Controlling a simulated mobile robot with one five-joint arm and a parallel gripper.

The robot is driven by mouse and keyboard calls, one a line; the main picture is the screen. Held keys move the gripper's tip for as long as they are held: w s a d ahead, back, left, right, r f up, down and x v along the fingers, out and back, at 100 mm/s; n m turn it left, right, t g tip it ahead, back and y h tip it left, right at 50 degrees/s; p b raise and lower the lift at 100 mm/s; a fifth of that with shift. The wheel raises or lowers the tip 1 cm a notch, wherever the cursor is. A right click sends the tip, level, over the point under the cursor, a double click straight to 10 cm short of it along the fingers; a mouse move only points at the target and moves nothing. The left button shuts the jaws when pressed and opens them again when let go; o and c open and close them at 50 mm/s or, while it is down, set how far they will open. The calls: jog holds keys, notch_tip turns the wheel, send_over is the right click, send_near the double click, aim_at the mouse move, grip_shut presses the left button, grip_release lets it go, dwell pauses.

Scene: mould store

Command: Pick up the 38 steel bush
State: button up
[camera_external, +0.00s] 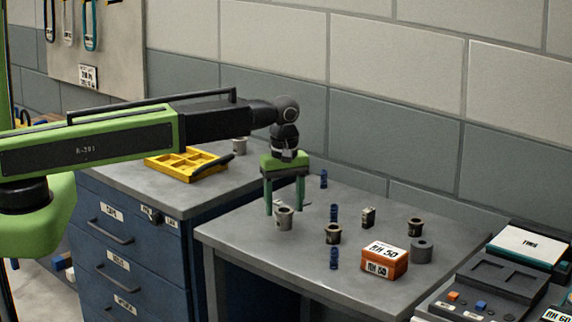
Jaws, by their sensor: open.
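My gripper (284,206) points down over the grey table, its two green fingers apart. A light grey flanged steel bush (284,220) stands upright at the fingertips, between or just in front of them; I cannot tell which. Nothing is visibly gripped. A darker flanged bush (333,234) stands to its right, and another (415,228) farther right. A plain grey ring-like cylinder (421,251) sits behind the orange box. One more grey bush (239,146) stands on the blue cabinet. Any size marks on the bushes are too small to read, so I cannot tell which is the 38.
An orange-and-white box (385,262) stands at the table's front right. A yellow tray (184,164) lies on the cabinet (125,248). The table's (270,252) front left is clear.

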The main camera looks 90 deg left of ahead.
aim_at(284, 214)
notch_tip(284, 214, down, 3)
jog(key=shift+f+b, duration=0.15)
jog(key=shift+b, duration=0.8)
jog(key=shift+r, duration=0.2)
jog(key=shift+c, duration=0.4)
grip_shut()
